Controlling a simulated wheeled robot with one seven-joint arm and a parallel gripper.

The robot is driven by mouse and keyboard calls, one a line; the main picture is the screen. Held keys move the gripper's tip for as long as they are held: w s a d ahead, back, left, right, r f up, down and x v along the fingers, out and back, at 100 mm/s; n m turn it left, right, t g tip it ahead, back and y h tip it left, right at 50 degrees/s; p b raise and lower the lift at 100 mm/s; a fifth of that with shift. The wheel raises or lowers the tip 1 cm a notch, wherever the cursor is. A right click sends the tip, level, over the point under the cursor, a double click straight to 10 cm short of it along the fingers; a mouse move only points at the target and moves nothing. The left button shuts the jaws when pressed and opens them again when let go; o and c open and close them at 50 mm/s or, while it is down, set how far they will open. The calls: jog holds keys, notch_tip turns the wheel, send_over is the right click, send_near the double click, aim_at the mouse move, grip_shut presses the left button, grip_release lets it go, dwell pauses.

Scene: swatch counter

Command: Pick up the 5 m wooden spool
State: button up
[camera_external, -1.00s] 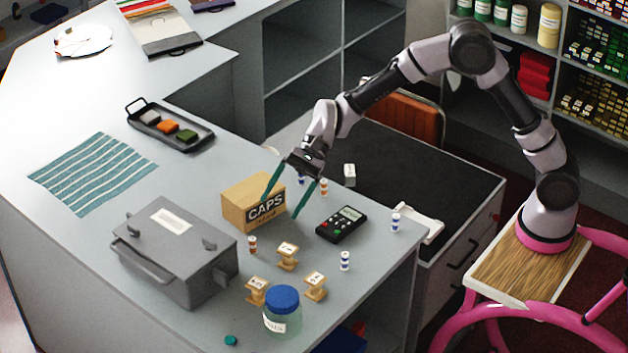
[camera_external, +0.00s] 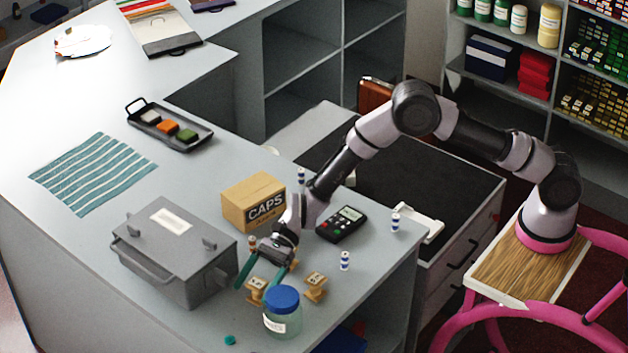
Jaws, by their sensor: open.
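Three small wooden spools with pale labels are at the near end of the grey counter. The left wooden spool (camera_external: 257,287) shows between the two teal fingers of my gripper (camera_external: 253,288), which is open. I cannot tell whether the fingers touch it. The right wooden spool (camera_external: 316,285) stands clear, to the right of the gripper. The third, rear wooden spool (camera_external: 293,265) is mostly hidden behind the gripper. The label figures are too small to read surely, so I cannot tell which is the 5 m one.
A blue-lidded jar (camera_external: 283,312) stands close in front of the spools. A grey metal box (camera_external: 175,255) is to the left, and a CAPS carton (camera_external: 252,200) and a calculator (camera_external: 341,224) are behind. Small striped reels, one a blue-and-white reel (camera_external: 345,261), stand nearby.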

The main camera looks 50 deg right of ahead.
aim_at(253, 296)
jog(key=shift+s+a+f, duration=0.15)
jog(key=shift+a+f, duration=1.1)
